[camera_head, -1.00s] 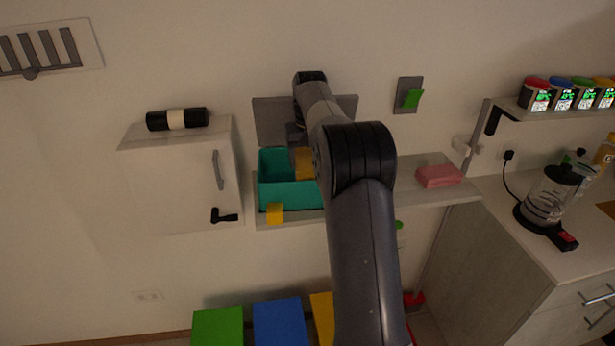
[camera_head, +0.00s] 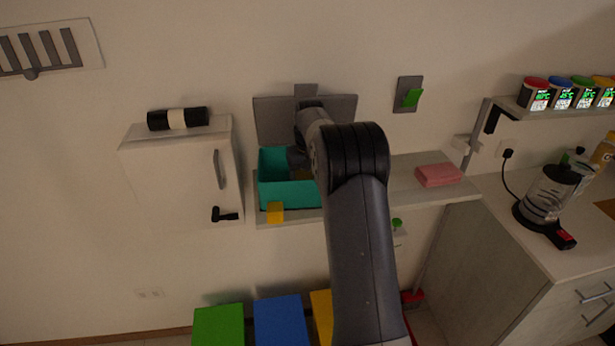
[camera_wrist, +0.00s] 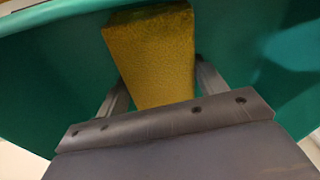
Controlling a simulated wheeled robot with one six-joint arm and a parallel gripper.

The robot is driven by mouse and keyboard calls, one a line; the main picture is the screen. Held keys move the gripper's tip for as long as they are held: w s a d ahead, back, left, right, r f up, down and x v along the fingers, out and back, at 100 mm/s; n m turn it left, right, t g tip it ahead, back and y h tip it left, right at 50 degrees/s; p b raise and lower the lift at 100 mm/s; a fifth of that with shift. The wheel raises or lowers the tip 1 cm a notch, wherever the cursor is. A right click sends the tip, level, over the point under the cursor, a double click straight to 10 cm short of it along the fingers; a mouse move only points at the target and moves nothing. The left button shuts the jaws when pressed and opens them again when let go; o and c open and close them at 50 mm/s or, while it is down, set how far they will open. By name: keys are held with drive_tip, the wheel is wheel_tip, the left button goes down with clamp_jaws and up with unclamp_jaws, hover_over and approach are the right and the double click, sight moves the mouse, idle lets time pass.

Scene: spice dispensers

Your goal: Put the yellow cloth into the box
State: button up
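The teal box (camera_head: 290,195) stands open on the wall shelf, with its inside also filling much of the wrist view (camera_wrist: 50,75). The yellow cloth (camera_wrist: 155,60) looks like a thick block and sits between the two fingers of my gripper (camera_wrist: 160,80), which appear to touch its sides. My wrist and arm hide the rest, and the fingertips are hidden there. I cannot tell whether the cloth touches the box floor.
A small yellow block (camera_head: 275,212) is at the shelf's front edge before the box. A pink block (camera_head: 438,175) lies on the shelf (camera_head: 405,188) to the right. A cabinet (camera_head: 180,178) is to the left, and a grey panel (camera_head: 275,115) is behind the box.

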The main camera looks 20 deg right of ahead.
drive_tip(key=o, duration=0.4)
drive_tip(key=shift+o, duration=0.2)
drive_tip(key=shift+r, duration=0.1)
wheel_tip(320, 180, up, 12)
drive_tip(key=s, duration=0.1)
drive_tip(key=shift+s+b, duration=0.2)
drive_tip(key=shift+b, duration=0.1)
drive_tip(key=shift+a, duration=0.1)
